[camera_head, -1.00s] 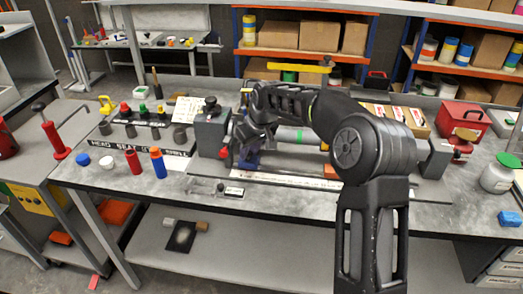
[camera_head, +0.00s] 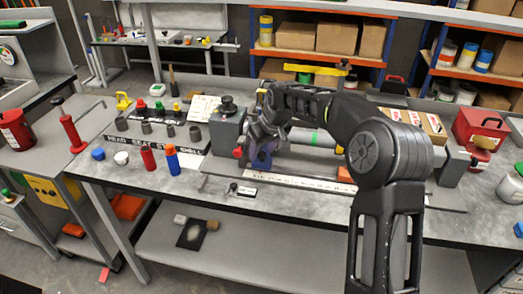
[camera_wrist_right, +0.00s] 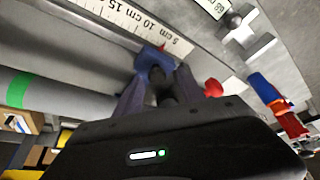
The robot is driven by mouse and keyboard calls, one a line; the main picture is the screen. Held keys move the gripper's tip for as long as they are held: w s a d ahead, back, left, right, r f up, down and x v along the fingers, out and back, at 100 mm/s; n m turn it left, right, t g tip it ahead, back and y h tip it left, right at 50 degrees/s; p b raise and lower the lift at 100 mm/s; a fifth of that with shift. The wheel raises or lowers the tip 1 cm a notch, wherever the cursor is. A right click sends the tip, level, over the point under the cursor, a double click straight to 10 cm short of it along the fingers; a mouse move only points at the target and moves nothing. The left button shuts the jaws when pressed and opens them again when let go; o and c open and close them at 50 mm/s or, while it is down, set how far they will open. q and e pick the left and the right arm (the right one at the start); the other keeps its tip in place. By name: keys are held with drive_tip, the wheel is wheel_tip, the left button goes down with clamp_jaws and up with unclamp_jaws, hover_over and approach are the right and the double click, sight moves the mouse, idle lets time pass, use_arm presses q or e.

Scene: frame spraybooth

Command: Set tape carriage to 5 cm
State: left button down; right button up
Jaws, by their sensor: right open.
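The blue tape carriage (camera_head: 262,159) sits near the left end of the bench fixture, beside its grey end block (camera_head: 226,128). It also shows in the wrist view (camera_wrist_right: 154,60), with a small red pointer close to the "5 cm" mark on the white scale (camera_wrist_right: 120,18). My right gripper (camera_wrist_right: 160,84) is open. Its two fingers are at the carriage, either side of a dark part; contact is not clear. In the head view my right gripper (camera_head: 259,140) partly hides the carriage. My left gripper is not in view.
A grey roll with a green band (camera_wrist_right: 18,90) lies along the fixture. A red knob (camera_wrist_right: 213,87) is close beside the gripper. Red (camera_head: 148,159) and blue (camera_head: 172,160) bottles stand front left. A red box (camera_head: 480,126) stands at the right.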

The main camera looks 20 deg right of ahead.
drive_tip(key=b+v, duration=0.1)
drive_tip(key=v, duration=0.6)
drive_tip(key=shift+r, duration=0.3)
drive_tip(key=shift+s+f, duration=0.1)
